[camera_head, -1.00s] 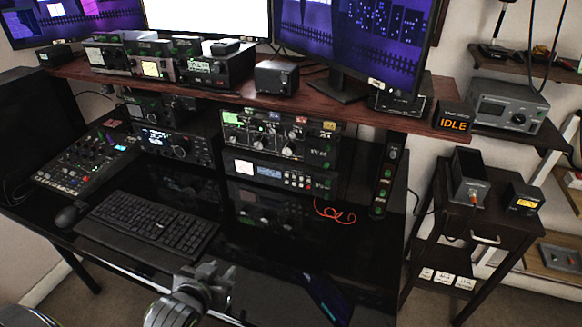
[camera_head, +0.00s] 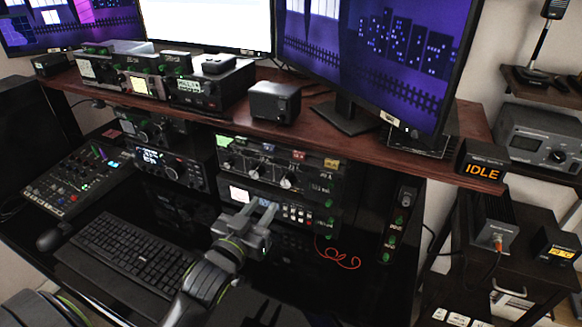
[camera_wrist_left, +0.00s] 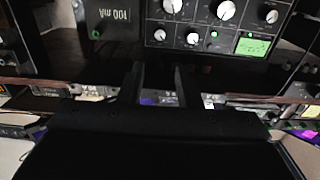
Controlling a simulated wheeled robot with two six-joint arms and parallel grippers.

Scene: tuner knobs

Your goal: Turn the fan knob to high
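The rack unit with white-faced knobs (camera_head: 270,174) stands under the shelf. It has a small green screen and coloured tags. It shows upside down in the left wrist view (camera_wrist_left: 210,24), with several round knobs in rows. I cannot read which knob is the fan knob. My left gripper (camera_head: 262,211) is in front of and below this panel, fingers pointing at the rack. Its two fingers (camera_wrist_left: 160,72) stand apart with nothing between them, and they touch no knob that I can see. My right gripper is not in view.
A keyboard (camera_head: 125,252) lies left of my arm, and a mixer (camera_head: 75,182) is farther left. The wooden shelf (camera_head: 330,125) overhangs the rack. A red cable (camera_head: 343,259) lies on the desk to the right.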

